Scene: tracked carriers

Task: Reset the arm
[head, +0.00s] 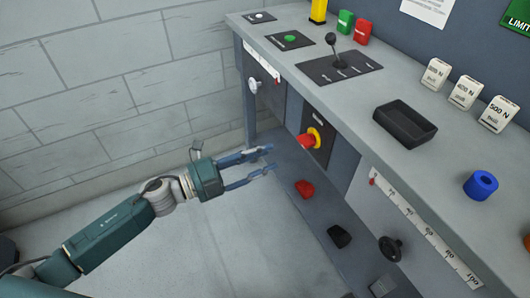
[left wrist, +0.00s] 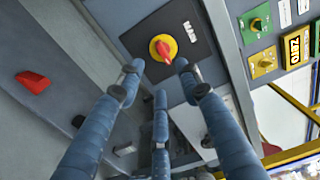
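My left arm (head: 110,225) reaches in from the left in the head view. Its gripper (head: 270,159) is open and empty, with its blue fingers apart, in front of the workbench's front panel. A red knob on a yellow base (head: 311,138) is on that panel, just right of the fingertips and apart from them. In the left wrist view the spread fingers (left wrist: 158,80) point toward the same red and yellow knob (left wrist: 162,48), with nothing between them. My right gripper is not in either view.
The bench top (head: 300,70) holds a joystick (head: 334,50), a black tray (head: 405,123), a blue ring (head: 480,185) and several white weight blocks (head: 464,92). Below are a red pedal (head: 305,188), a black pedal (head: 339,236) and a dark knob (head: 390,248).

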